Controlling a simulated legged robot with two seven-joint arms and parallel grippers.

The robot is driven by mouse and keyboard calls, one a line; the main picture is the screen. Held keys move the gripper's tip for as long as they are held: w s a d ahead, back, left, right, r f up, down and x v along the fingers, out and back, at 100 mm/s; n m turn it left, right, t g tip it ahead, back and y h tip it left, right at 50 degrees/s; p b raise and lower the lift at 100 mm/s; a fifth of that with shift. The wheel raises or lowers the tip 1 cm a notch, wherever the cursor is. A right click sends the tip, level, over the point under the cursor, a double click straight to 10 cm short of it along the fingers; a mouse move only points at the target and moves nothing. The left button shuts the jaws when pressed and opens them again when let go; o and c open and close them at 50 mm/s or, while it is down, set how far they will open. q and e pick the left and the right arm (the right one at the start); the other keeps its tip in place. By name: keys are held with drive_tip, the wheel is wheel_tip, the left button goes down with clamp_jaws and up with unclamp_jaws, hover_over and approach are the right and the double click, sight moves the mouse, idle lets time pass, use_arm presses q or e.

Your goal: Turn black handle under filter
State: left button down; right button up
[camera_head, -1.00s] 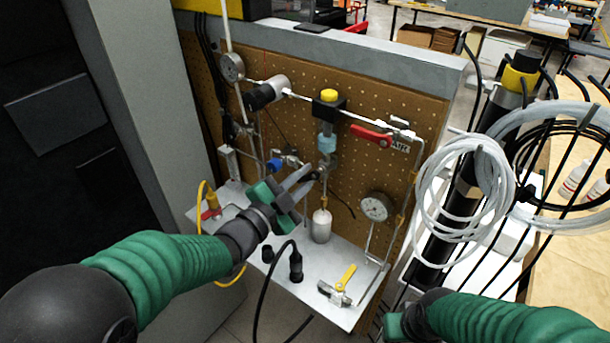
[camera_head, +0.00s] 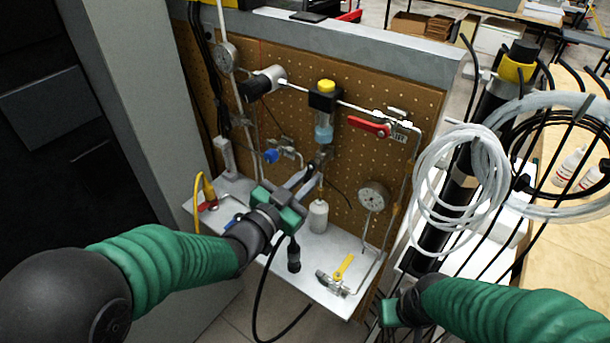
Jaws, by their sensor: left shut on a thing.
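The filter (camera_head: 324,112) is on the pegboard panel, with a yellow cap, a black body and a light-blue bowl. Below it, a small black handle (camera_head: 309,171) sits by a metal valve fitting. My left gripper (camera_head: 308,176) reaches up from the lower left with its fingers at the black handle, shut on it; the fingers partly hide the handle. My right gripper (camera_head: 392,313) is low at the right, apart from the panel, mostly hidden by its own arm.
A red handle (camera_head: 368,126) and a gauge (camera_head: 373,196) are to the right on the panel. A blue knob (camera_head: 271,156) is left of the fingers. A white cylinder (camera_head: 318,216) stands just below them. A yellow-handled valve (camera_head: 343,267) is on the shelf. Coiled white tubing (camera_head: 465,190) hangs at right.

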use_arm(q)
drive_tip(key=shift+s+d+r+n+p, duration=0.15)
drive_tip(key=shift+d+n+p, duration=0.1)
drive_tip(key=shift+n, duration=0.35)
drive_tip(key=shift+s+d+r+n+p, duration=0.1)
drive_tip(key=shift+d+n, duration=0.1)
drive_tip(key=shift+n, duration=0.4)
drive_tip(key=shift+r+n, duration=0.2)
drive_tip(key=shift+n, duration=0.1)
drive_tip(key=c, duration=1.4)
unclamp_jaws()
drive_tip(key=shift+f, duration=0.25)
drive_tip(key=shift+d+f, duration=0.1)
